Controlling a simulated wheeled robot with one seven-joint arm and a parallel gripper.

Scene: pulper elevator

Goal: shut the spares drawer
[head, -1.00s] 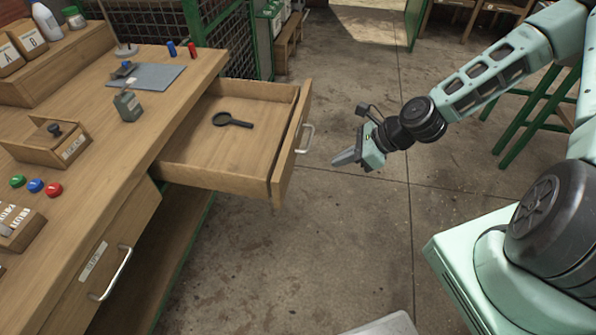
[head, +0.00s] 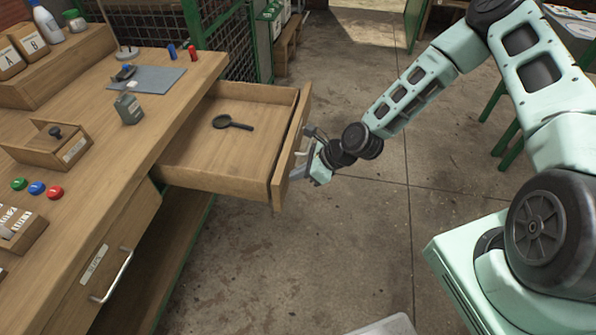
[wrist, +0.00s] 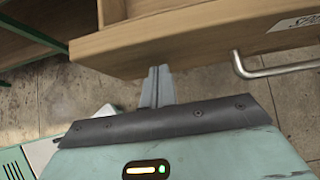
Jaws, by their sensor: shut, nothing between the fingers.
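The spares drawer (head: 238,128) stands pulled well out of the workbench, with a black magnifying glass (head: 232,123) lying in it. Its wooden front (head: 291,150) faces right, and the wrist view shows that front (wrist: 190,38) with a metal handle (wrist: 275,70) and part of a label (wrist: 300,20). My gripper (head: 299,173) is at the drawer front, near its lower, closer end. In the wrist view my gripper's fingers (wrist: 157,84) are shut and empty, pointing at the front's lower edge to the left of the handle. I cannot tell whether they touch the wood.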

